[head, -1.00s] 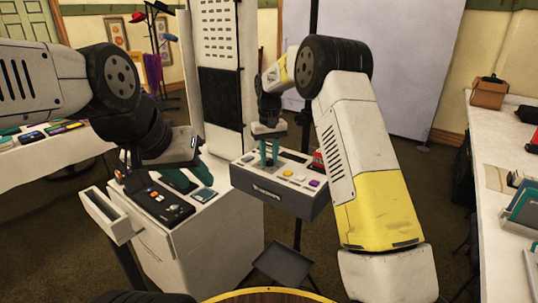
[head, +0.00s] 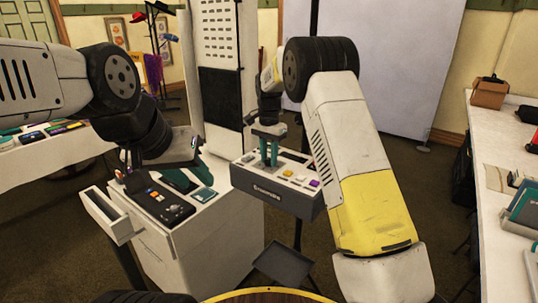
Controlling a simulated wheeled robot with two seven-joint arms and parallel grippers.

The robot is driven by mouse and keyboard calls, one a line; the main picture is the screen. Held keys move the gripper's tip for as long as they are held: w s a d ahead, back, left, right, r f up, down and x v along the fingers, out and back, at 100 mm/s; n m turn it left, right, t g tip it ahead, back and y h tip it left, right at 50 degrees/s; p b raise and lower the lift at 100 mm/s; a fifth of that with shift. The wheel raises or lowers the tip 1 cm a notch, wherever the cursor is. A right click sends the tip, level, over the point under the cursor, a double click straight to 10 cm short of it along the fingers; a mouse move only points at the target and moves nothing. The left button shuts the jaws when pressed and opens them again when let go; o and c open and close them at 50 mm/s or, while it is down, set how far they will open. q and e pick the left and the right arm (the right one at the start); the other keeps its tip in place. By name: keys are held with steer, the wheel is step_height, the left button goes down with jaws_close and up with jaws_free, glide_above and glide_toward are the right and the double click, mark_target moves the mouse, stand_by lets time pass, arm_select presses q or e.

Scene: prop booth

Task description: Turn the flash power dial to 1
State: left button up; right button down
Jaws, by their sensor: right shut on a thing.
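The dark grey control box (head: 268,193) stands in the middle of the head view, with a pale top panel carrying yellow, white and purple buttons. My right gripper (head: 269,163) points down at the left part of this panel. Its teal fingers are close together, shut on the flash power dial, which they hide; its setting cannot be read. My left gripper (head: 186,164) hangs over the white cabinet at the left, apart from the box.
The white cabinet (head: 218,235) carries a black button console (head: 160,204) and a small teal-topped device (head: 204,195). An open drawer (head: 106,213) juts out at its left. A grey tray (head: 279,262) is below the box. A white table (head: 490,210) runs along the right.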

mark_target(269, 159)
steer(key=shift+w+r+m, duration=0.1)
steer(key=shift+r+m, duration=0.05)
steer(key=shift+m, duration=1.95)
steer(key=c, duration=1.1)
jaws_free()
steer(key=shift+r, duration=3.85)
